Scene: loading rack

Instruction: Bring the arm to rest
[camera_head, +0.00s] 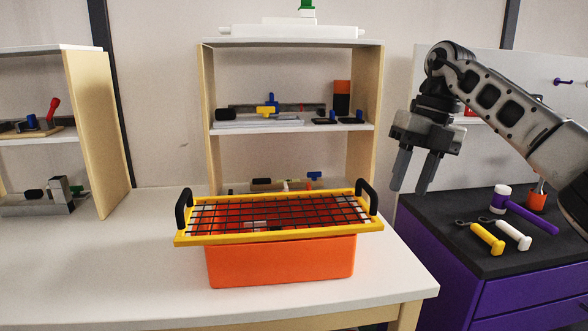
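My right gripper (413,173) hangs in the air at the right, fingers pointing down. Its two fingers are apart with nothing between them. It is in front of the gap between the shelf unit and the purple cabinet, right of the orange bin and higher than it. The arm comes in from the right edge. My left gripper is not in view.
An orange bin (281,267) with a yellow-framed black grid (207,240) on top stands on the white table (100,270). A shelf unit (213,125) stands behind. A purple cabinet (530,295) at right carries a mallet (532,218) and yellow (487,239) and white-handled (513,235) tools.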

